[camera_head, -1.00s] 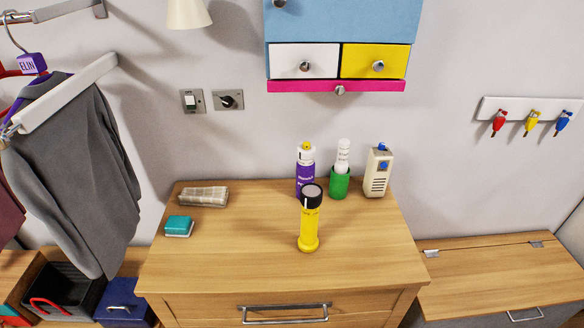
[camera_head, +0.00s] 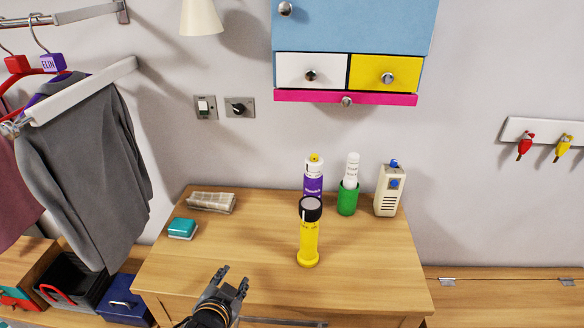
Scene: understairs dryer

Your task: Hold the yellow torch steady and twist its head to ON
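The yellow torch (camera_head: 308,242) stands upright near the middle of the wooden cabinet top. Its black head (camera_head: 310,208) is at the top, with a pale lens facing up and a small white mark on its side. My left gripper (camera_head: 234,281) is at the bottom of the view, left of and nearer than the torch. Its two dark fingers are apart with nothing between them, and it does not touch the torch. My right gripper is not in view.
Behind the torch stand a purple can (camera_head: 313,180), a green cup (camera_head: 347,200) with a white tube, and a beige device (camera_head: 388,192). A teal box (camera_head: 182,229) and a folded paper bundle (camera_head: 211,202) lie at left. The top's right front is clear.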

